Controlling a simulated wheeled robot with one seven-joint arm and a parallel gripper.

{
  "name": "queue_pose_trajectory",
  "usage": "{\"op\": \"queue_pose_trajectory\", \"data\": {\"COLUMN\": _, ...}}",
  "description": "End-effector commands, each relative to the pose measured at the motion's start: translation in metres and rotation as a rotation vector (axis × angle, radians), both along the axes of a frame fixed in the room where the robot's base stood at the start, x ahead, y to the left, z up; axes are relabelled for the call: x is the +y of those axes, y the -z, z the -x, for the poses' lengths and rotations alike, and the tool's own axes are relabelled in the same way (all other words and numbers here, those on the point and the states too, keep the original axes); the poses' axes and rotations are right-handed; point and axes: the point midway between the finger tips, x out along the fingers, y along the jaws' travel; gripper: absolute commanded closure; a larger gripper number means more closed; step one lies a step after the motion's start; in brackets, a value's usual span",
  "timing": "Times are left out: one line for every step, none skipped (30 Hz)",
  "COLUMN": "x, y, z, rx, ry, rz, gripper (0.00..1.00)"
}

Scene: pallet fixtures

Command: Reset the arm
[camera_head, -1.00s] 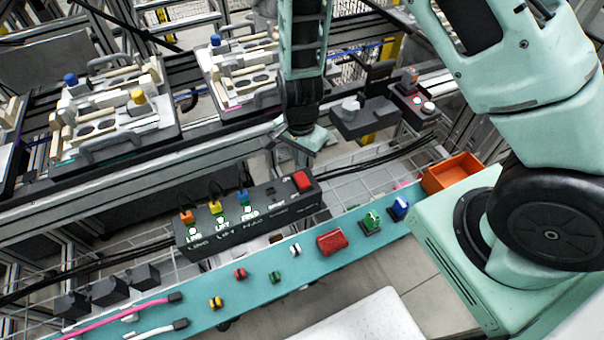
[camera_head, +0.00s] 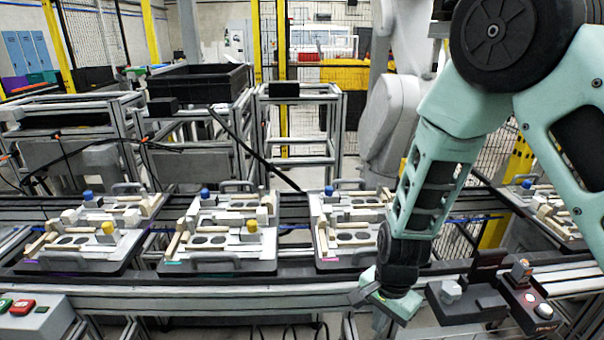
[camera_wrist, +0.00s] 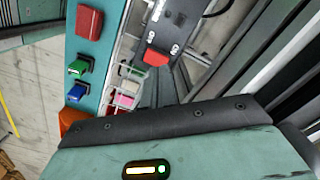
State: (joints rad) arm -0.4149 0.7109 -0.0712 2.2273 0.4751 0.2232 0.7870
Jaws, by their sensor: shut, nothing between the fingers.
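My arm is teal and black and comes down on the right of the head view. My gripper (camera_head: 368,293) hangs at its lower end, in front of the conveyor's near rail, with nothing held in it. It is shut. In the wrist view its teal housing (camera_wrist: 190,150) with a small lit indicator fills the bottom, and the fingers are hidden there.
Pallet fixtures (camera_head: 230,265) stand along the conveyor. A dark device with lit buttons (camera_head: 525,300) is right of my gripper.

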Motion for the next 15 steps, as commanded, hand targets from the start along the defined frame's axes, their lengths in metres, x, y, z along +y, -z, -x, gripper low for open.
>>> {"op": "queue_pose_trajectory", "data": {"x": 0.013, "y": -0.021, "z": 0.007, "rx": -0.007, "ry": -0.085, "rz": -0.032, "gripper": 1.00}}
{"op": "queue_pose_trajectory", "data": {"x": 0.021, "y": -0.033, "z": 0.014, "rx": -0.007, "ry": -0.149, "rz": -0.049, "gripper": 1.00}}
{"op": "queue_pose_trajectory", "data": {"x": 0.030, "y": -0.050, "z": 0.023, "rx": -0.010, "ry": -0.243, "rz": -0.072, "gripper": 1.00}}
{"op": "queue_pose_trajectory", "data": {"x": 0.037, "y": -0.063, "z": 0.032, "rx": -0.014, "ry": -0.316, "rz": -0.087, "gripper": 1.00}}
{"op": "queue_pose_trajectory", "data": {"x": 0.043, "y": -0.076, "z": 0.040, "rx": -0.017, "ry": -0.390, "rz": -0.101, "gripper": 1.00}}
{"op": "queue_pose_trajectory", "data": {"x": 0.049, "y": -0.091, "z": 0.052, "rx": -0.023, "ry": -0.492, "rz": -0.114, "gripper": 1.00}}
{"op": "queue_pose_trajectory", "data": {"x": 0.053, "y": -0.103, "z": 0.061, "rx": -0.030, "ry": -0.565, "rz": -0.124, "gripper": 1.00}}
{"op": "queue_pose_trajectory", "data": {"x": 0.056, "y": -0.114, "z": 0.071, "rx": -0.035, "ry": -0.640, "rz": -0.129, "gripper": 1.00}}
{"op": "queue_pose_trajectory", "data": {"x": 0.059, "y": -0.128, "z": 0.084, "rx": -0.043, "ry": -0.742, "rz": -0.134, "gripper": 1.00}}
{"op": "queue_pose_trajectory", "data": {"x": 0.061, "y": -0.138, "z": 0.093, "rx": -0.052, "ry": -0.817, "rz": -0.134, "gripper": 1.00}}
{"op": "queue_pose_trajectory", "data": {"x": 0.061, "y": -0.147, "z": 0.103, "rx": -0.058, "ry": -0.892, "rz": -0.133, "gripper": 1.00}}
{"op": "queue_pose_trajectory", "data": {"x": 0.061, "y": -0.158, "z": 0.116, "rx": -0.067, "ry": -0.991, "rz": -0.128, "gripper": 1.00}}
{"op": "queue_pose_trajectory", "data": {"x": 0.060, "y": -0.166, "z": 0.125, "rx": -0.074, "ry": -1.063, "rz": -0.121, "gripper": 1.00}}
{"op": "queue_pose_trajectory", "data": {"x": 0.059, "y": -0.172, "z": 0.134, "rx": -0.079, "ry": -1.129, "rz": -0.113, "gripper": 1.00}}
{"op": "queue_pose_trajectory", "data": {"x": 0.056, "y": -0.180, "z": 0.145, "rx": -0.084, "ry": -1.213, "rz": -0.099, "gripper": 1.00}}
